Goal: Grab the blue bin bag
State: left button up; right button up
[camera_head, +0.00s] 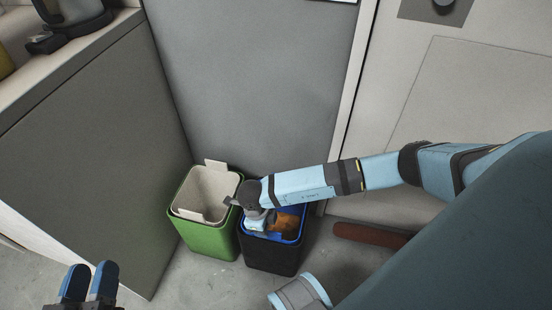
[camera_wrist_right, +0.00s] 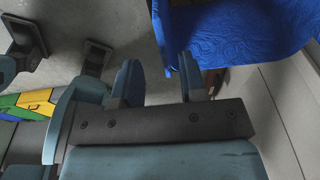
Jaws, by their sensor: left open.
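The blue bin bag (camera_head: 291,240) lines a black bin (camera_head: 270,260) on the floor, its blue rim folded over the top. My right gripper reaches down over this bin's left part and partly hides it. In the right wrist view its two fingers (camera_wrist_right: 159,66) are apart, and the blue bag (camera_wrist_right: 235,32) is just beyond them, its near corner showing between the fingertips. I cannot tell whether they touch it. My left gripper (camera_head: 90,268) is open and empty at the lower left, away from the bins.
A green bin (camera_head: 208,238) with a pale liner stands against the black bin's left side. A grey cabinet (camera_head: 100,140) is at left, a grey panel (camera_head: 260,80) behind. A brown-red object (camera_head: 370,235) lies right of the bins. Some floor in front is clear.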

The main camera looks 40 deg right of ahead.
jog(key=f+b, duration=0.1)
jog(key=f, duration=0.2)
jog(key=d+f+b, duration=0.1)
jog(key=shift+s+f+b, duration=0.2)
jog(key=shift+f+b, duration=0.1)
jog(key=shift+f, duration=0.05)
pick_arm(q)
jog(key=shift+g, duration=0.9)
notch_tip(320, 180, down, 4)
jog(key=shift+d, duration=0.1)
pick_arm(e)
jog(key=shift+f, duration=0.15)
jog(key=shift+f, duration=0.25)
grip_shut()
